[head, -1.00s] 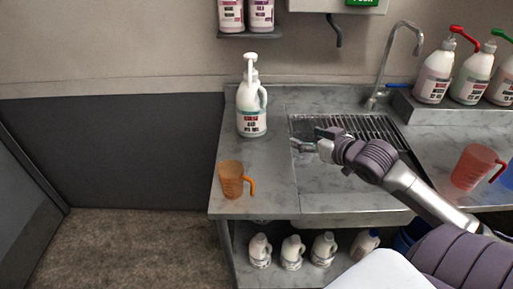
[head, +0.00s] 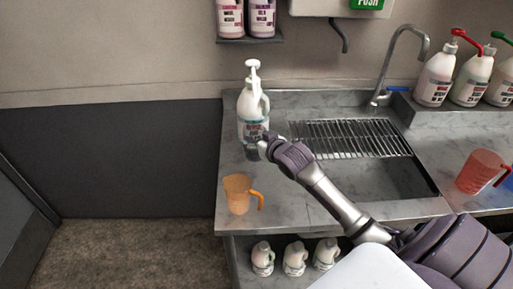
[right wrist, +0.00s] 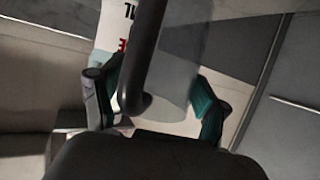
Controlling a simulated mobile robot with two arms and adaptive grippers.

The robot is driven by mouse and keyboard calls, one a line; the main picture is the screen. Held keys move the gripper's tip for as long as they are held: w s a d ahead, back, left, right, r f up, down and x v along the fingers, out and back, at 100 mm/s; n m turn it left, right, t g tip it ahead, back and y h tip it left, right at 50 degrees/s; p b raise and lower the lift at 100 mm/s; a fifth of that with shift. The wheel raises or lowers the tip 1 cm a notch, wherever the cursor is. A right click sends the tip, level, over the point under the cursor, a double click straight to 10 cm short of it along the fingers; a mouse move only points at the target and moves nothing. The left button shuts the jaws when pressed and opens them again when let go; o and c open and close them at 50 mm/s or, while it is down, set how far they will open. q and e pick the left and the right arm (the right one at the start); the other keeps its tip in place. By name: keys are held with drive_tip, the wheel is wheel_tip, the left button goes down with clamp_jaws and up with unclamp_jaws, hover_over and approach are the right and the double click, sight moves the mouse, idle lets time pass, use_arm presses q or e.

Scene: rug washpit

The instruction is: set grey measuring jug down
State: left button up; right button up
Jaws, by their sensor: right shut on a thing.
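The grey measuring jug (right wrist: 182,62) shows in the right wrist view as a see-through grey body with a dark handle (right wrist: 145,50). My right gripper (right wrist: 155,100) is shut on it, with a teal-padded finger on each side. In the head view the jug (head: 252,153) is small and partly hidden by my right gripper (head: 264,145). It is at the left part of the counter (head: 290,195), just in front of the white pump bottle (head: 252,110). I cannot tell whether its base touches the counter. My left gripper is not in view.
An orange jug (head: 238,193) stands nearer the counter's front left. The sink with its grating (head: 350,138) lies to the right. A red jug (head: 481,171) and several pump bottles (head: 435,80) are farther right. Bare counter lies between the pump bottle and orange jug.

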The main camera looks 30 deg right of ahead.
wheel_tip(320, 180, down, 4)
drive_tip(key=shift+r+p, duration=0.25)
drive_tip(key=shift+p, duration=0.15)
drive_tip(key=shift+f, duration=0.25)
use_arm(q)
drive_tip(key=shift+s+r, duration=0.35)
use_arm(e)
drive_tip(key=shift+f, duration=0.15)
drive_tip(key=o, duration=1.2)
drive_tip(key=shift+c, duration=0.2)
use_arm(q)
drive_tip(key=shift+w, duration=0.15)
